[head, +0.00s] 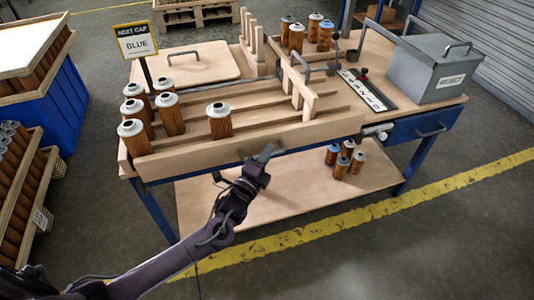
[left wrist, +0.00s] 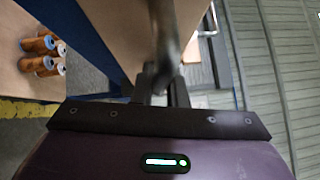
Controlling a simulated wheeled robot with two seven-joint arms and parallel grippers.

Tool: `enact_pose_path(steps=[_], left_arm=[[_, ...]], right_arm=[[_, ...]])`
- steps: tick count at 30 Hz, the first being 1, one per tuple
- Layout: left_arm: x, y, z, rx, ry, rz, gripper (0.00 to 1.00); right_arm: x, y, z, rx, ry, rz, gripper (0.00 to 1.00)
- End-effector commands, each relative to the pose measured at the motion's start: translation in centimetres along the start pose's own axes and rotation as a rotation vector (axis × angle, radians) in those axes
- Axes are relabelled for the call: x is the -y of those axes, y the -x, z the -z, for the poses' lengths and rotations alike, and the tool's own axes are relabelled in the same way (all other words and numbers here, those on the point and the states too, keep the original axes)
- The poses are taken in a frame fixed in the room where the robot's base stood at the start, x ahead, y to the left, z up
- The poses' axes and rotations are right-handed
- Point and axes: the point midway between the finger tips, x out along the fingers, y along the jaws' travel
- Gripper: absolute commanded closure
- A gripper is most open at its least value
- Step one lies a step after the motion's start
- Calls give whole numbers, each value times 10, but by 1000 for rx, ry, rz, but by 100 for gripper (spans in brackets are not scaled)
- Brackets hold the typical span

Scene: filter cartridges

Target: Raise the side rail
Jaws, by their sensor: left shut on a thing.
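The side rail (head: 325,131) is the long wooden board along the front edge of the bench top. It stands on edge in front of the grooved lanes. My left gripper (head: 265,153) is at the rail's outer face, near its middle, shut on the rail's dark handle (head: 280,146). In the left wrist view, the dark handle bar (left wrist: 165,35) runs down to my left gripper (left wrist: 163,88), with the pale wood close by. The gripper hides part of the handle. My right gripper is not in view.
Several white-capped cartridges (head: 219,120) stand in the lanes behind the rail. A wooden gate (head: 300,91) crosses the lanes at right. A grey box (head: 432,69) sits at the right end. More cartridges (head: 341,165) stand on the lower shelf (head: 250,205). The front floor is clear.

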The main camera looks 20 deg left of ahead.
Motion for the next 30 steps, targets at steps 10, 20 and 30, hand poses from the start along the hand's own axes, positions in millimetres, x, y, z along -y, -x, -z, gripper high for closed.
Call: enact_pose_path(steps=[10, 20, 30], left_arm=[[7, -3, -3, 5, -2, 16, 73], [3, -1, -1, 2, -1, 8, 66], [2, 46, -1, 1, -2, 7, 66]], right_arm=[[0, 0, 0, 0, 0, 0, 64], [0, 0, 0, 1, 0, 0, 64], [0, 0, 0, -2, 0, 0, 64]])
